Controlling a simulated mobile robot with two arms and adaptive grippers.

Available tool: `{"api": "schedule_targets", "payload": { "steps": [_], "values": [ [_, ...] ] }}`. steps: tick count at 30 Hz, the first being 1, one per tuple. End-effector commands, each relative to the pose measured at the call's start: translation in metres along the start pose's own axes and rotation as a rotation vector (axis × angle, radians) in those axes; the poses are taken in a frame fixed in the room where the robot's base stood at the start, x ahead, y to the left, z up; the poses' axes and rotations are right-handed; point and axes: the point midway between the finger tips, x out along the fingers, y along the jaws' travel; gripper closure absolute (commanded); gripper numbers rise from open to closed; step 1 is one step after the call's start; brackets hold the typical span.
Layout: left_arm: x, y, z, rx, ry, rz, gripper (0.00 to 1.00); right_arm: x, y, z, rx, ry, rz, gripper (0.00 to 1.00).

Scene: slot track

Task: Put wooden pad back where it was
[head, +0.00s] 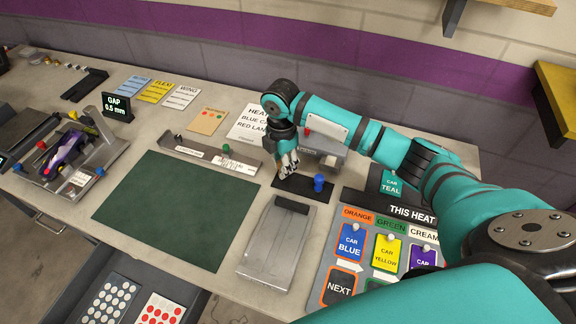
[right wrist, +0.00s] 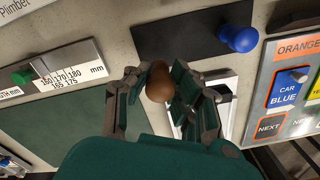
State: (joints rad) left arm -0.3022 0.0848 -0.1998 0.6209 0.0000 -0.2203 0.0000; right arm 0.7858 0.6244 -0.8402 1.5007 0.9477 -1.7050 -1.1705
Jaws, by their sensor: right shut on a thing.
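My right gripper (head: 287,171) points down over the dark plate (head: 290,187) with a blue knob (head: 319,183). In the right wrist view its fingers (right wrist: 154,76) are shut around a brown, rounded piece (right wrist: 159,88), which looks like the wooden pad's rounded top or handle. The rest of it is hidden by the fingers, and I cannot make it out in the head view. In the right wrist view the dark plate (right wrist: 185,35) lies beyond the fingertips, with its blue knob (right wrist: 238,37) to the right. My left gripper is not in view.
A grey metal slab (head: 270,250) with a black block lies in front of the plate. A green mat (head: 170,210) is to the left, with a measuring rail (head: 210,153) behind it. The car-card board (head: 345,215) is at right. A grey device (head: 325,148) stands behind the gripper.

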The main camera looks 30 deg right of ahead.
Motion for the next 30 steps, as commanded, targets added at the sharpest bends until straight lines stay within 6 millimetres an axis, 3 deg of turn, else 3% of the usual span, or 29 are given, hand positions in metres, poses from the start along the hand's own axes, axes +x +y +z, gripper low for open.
{"api": "schedule_targets", "payload": {
  "steps": [1,5,13,18,25,26,30],
  "values": [
    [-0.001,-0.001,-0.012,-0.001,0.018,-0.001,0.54,0.0,0.0,0.004,0.0,0.0,-0.001,1.0],
    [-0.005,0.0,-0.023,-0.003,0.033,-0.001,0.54,0.0,0.0,0.016,0.003,0.0,-0.001,1.0],
    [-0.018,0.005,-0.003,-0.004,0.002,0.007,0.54,0.034,0.0,0.018,0.001,0.0,-0.001,1.0],
    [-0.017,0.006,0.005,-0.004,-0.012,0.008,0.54,0.037,0.001,0.018,-0.001,0.0,0.001,1.0],
    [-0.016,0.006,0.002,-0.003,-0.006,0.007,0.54,0.041,0.001,0.018,0.0,0.0,0.001,1.0],
    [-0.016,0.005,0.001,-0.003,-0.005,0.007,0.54,0.04,0.001,0.018,0.0,0.0,0.001,0.75],
    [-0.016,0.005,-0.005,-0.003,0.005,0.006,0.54,0.04,0.001,0.018,0.0,0.0,0.001,0.57]
  ]
}}
